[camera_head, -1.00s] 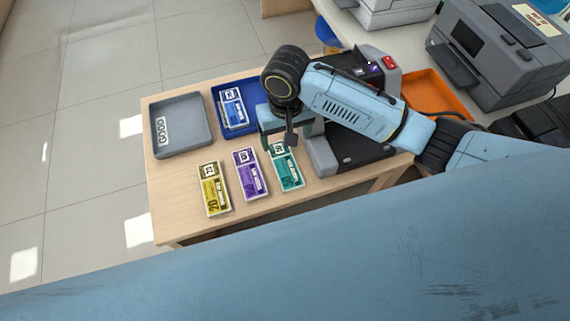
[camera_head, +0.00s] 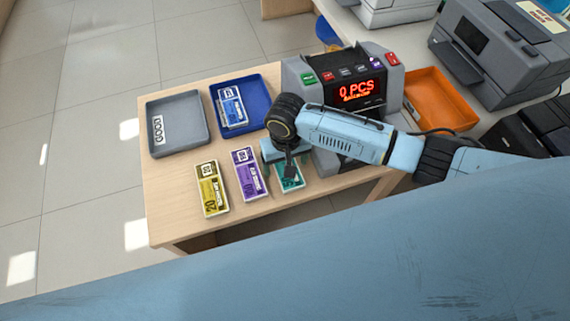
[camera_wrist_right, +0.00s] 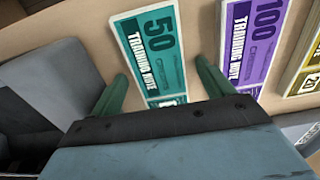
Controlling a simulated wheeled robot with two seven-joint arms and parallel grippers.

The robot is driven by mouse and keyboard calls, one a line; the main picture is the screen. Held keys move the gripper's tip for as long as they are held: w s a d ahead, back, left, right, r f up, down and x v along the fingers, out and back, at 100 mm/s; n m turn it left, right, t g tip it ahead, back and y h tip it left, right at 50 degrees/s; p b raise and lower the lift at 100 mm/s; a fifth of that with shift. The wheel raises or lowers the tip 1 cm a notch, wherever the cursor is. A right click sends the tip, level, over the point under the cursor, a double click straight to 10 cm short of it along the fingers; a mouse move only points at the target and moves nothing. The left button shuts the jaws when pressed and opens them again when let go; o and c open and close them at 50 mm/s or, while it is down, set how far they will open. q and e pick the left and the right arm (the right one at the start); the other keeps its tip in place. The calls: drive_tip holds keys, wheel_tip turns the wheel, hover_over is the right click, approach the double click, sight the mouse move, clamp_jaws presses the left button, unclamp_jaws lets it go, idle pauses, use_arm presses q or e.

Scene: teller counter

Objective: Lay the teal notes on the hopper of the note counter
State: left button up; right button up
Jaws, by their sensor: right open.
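The teal notes (camera_head: 291,183), a bundle marked 50, lie flat near the table's front edge. My right gripper (camera_head: 287,163) is above them and hides their far part. In the right wrist view the right gripper (camera_wrist_right: 162,72) is open, with one green finger on each side of the teal notes (camera_wrist_right: 152,50); I cannot tell whether they touch. The note counter (camera_head: 395,82) stands behind on the table, its red display reading 0 PCS. My right arm covers much of its lower front, so the hopper is not clear. My left gripper is not in view.
Purple notes (camera_head: 247,174) lie just left of the teal ones, and yellow notes (camera_head: 211,190) further left. A grey tray (camera_head: 189,109) and a blue tray (camera_head: 263,87) holding blue notes sit behind. An orange tray (camera_head: 440,100) is right of the counter.

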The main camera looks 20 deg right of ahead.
drive_tip(key=c, duration=1.2)
drive_tip(key=shift+r, duration=0.15)
